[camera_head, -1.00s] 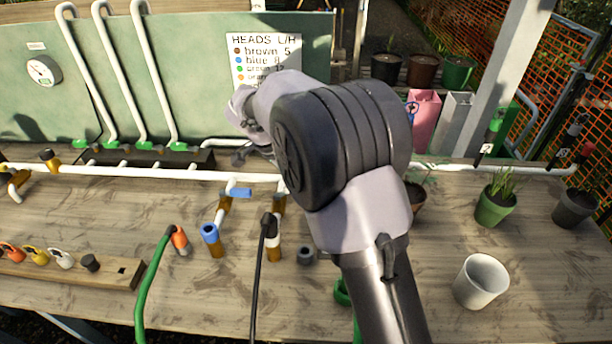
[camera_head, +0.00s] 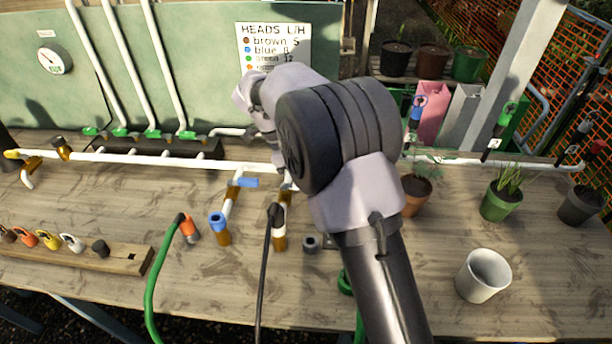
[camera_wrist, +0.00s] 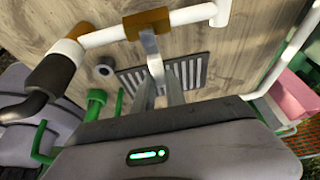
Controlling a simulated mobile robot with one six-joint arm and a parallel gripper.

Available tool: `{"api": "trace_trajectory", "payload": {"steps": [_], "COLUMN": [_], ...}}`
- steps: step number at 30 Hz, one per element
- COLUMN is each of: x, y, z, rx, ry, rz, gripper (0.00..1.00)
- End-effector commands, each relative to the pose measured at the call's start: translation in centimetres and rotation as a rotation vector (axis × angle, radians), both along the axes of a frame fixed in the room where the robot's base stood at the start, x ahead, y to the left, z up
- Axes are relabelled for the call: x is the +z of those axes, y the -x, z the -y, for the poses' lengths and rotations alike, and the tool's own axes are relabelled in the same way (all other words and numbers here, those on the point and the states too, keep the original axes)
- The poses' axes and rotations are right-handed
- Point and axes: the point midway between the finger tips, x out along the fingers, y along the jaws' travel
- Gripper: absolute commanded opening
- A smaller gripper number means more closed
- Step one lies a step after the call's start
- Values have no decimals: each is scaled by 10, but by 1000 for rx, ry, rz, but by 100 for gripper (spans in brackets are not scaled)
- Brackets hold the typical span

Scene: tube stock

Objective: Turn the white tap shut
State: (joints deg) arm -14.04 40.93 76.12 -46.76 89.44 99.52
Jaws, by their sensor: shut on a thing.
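The white tap's pale lever (camera_wrist: 152,50) hangs from a brass valve body (camera_wrist: 147,22) on the white pipe in the wrist view. My gripper (camera_wrist: 158,85) is shut on the lever, one finger on each side of its lower end. The lever points away from the pipe, roughly square to it. In the head view my arm hides the gripper and most of this tap; only part of its brass branch (camera_head: 285,196) shows.
A slotted grate (camera_wrist: 185,73) lies beneath the gripper. A white cup (camera_head: 483,276) and potted plants (camera_head: 501,203) stand to the right.

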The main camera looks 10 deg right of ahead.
Motion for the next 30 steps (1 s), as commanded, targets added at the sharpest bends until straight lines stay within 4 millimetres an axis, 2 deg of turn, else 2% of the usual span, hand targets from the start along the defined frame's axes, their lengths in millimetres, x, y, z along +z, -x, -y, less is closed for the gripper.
{"api": "trace_trajectory", "payload": {"steps": [17,18,20,21,30], "x": [0,0,0,0,2], "y": [2,2,2,2,1], "z": [-1,-1,-1,-1,-1], "rx": [-26,-26,-26,-26,-25], "ry": [-2,-2,-1,-1,-1], "rz": [0,0,-1,-1,1], "gripper": [0,24,36,38,38]}}
